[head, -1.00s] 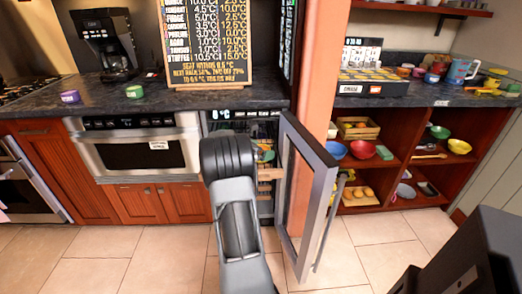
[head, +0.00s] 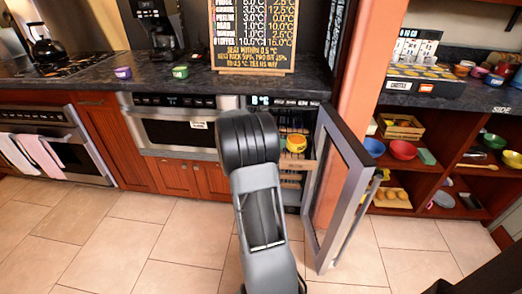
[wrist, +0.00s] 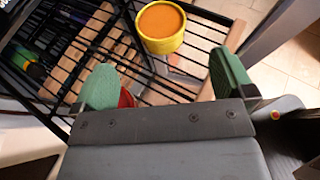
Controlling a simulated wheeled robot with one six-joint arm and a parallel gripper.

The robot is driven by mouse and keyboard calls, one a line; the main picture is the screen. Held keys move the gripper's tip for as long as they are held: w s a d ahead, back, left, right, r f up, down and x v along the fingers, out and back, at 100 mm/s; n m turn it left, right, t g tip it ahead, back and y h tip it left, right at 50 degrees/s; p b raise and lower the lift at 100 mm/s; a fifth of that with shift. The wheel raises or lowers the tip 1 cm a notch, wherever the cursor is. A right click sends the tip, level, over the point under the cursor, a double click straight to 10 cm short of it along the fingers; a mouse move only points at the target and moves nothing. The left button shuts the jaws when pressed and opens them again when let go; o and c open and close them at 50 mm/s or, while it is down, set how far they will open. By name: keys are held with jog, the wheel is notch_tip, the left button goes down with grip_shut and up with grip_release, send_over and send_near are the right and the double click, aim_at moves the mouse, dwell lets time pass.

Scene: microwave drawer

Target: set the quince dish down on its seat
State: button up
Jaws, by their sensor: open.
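A yellow round dish with an orange filling (wrist: 161,27), likely the quince dish, stands upright on a wire rack with a wooden front (wrist: 190,60). In the head view the dish (head: 296,143) shows in the open cooler (head: 291,116), just right of my arm. My gripper (wrist: 165,72) is open with green pads. The dish lies just beyond the fingertips, roughly between their lines, and appears untouched. A red thing (wrist: 127,98) shows lower down between the fingers, partly hidden. My gripper itself is hidden behind my arm in the head view.
The cooler's glass door (head: 340,190) stands open on the right. A green thing (wrist: 22,52) sits in the rack at far left in the wrist view. A chalkboard (head: 254,35) stands on the counter. Shelves with bowls (head: 403,150) are at right. Floor at left is clear.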

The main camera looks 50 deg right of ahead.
jog(key=shift+w+a+r, duration=0.1)
jog(key=shift+a+r, duration=0.05)
jog(key=shift+a, duration=0.2)
jog(key=s+a+m+t+y, duration=0.2)
jog(key=s+a+m+y, duration=0.1)
jog(key=a, duration=1)
jog(key=s+a+f+m+t+y, duration=0.1)
jog(key=s+a+m+t+y, duration=0.2)
jog(key=a, duration=1)
jog(key=s+a+m+t+y, duration=0.3)
jog(key=a+m+y, duration=0.3)
jog(key=a, duration=0.7)
jog(key=shift+s+f+m, duration=0.15)
jog(key=shift+f+m, duration=0.05)
jog(key=shift+m, duration=1)
